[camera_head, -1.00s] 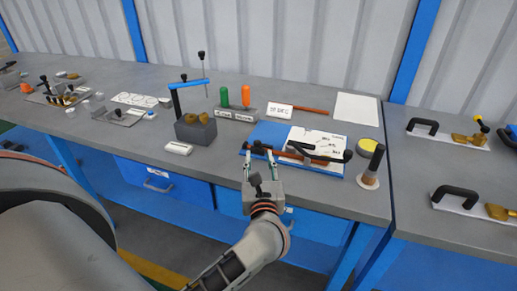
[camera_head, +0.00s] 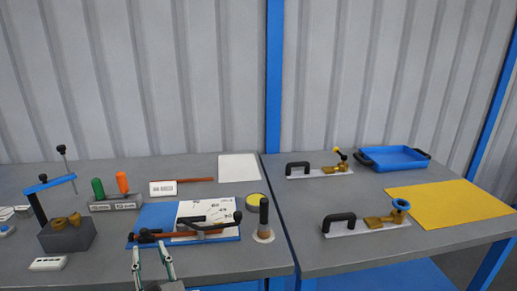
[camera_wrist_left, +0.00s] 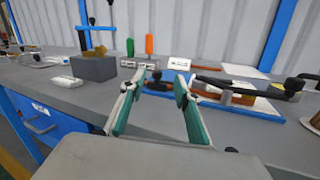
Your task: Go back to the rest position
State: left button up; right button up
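My left gripper (camera_head: 152,255) shows at the bottom of the head view, at the front edge of the left table. It also shows in the left wrist view (camera_wrist_left: 158,88), its two fingers apart with nothing between them. Beyond it, a blue board (camera_head: 152,218) carries a white printed sheet (camera_head: 222,211) and a tool with a brown bar and black handles (camera_head: 180,236). In the left wrist view the fingertips overlap the board's near side in the picture; I see no grip on it. My right gripper is not in view.
Left of the board stand a grey block with brass parts (camera_head: 68,236), a blue-armed stand (camera_head: 38,207) and a holder with green and orange handles (camera_head: 116,204). A black-handled post (camera_head: 264,220) stands right. The right table holds two handled plates (camera_head: 365,228), a blue tray (camera_head: 394,158) and a yellow sheet (camera_head: 450,202).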

pick_arm(q)
jog(key=s+d+f+m+t+h, duration=0.25)
jog(key=d+m+h, duration=0.35)
jog(key=m, duration=0.8)
jog(key=s+d+f+m+t+h, duration=0.2)
jog(key=d+f+m+h, duration=0.35)
jog(key=m, duration=0.85)
jog(key=s+f+m+g+h, duration=0.1)
jog(key=s+f+m+g, duration=0.4)
jog(key=f, duration=0.6)
jog(key=s+a+f+m+g, duration=0.1)
jog(key=s+f+m+g, duration=0.4)
jog(key=s+f+m, duration=0.4)
notch_tip(320, 180, down, 2)
jog(key=m, duration=0.3)
jog(key=shift+f+h+p, duration=0.15)
jog(key=shift+h+p, duration=0.2)
